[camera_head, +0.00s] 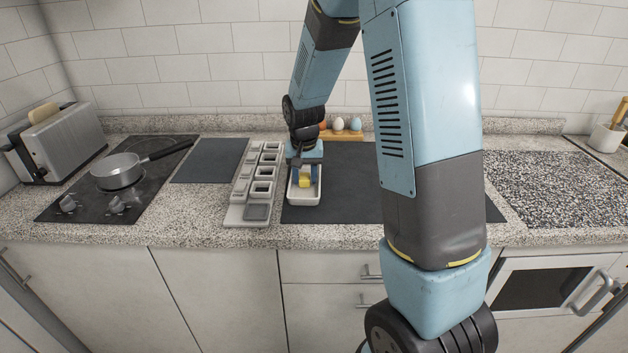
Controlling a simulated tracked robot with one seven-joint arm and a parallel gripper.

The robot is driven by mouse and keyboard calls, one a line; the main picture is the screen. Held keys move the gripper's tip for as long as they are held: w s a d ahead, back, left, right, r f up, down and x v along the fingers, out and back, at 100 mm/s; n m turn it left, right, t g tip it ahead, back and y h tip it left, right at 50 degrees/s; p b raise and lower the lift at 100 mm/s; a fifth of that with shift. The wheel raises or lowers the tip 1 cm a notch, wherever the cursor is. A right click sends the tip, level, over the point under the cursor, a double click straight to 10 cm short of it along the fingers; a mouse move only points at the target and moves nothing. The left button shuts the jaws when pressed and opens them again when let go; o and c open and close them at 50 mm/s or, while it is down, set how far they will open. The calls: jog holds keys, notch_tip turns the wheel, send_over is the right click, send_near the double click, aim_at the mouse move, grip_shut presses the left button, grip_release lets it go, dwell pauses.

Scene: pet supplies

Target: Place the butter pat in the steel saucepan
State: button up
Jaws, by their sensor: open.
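The butter pat (305,181) is a small yellow block in a white rectangular dish (304,199) near the middle of the counter. My gripper (305,176) points down over the dish, open, with its blue fingers at either side of the butter; whether they touch it I cannot tell. The steel saucepan (117,172) stands on the black hob at the left, its dark handle pointing back and to the right. The inside of the saucepan looks empty, though it is small in view.
A grey tray with several compartments (236,214) lies just left of the dish. A dark mat (208,160) lies between it and the hob (75,205). A toaster (62,147) stands far left. An egg holder (342,134) stands behind the dish. My arm hides part of the counter.

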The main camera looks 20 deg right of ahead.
jog(key=shift+f, duration=0.1)
grip_shut()
dwell(0.3)
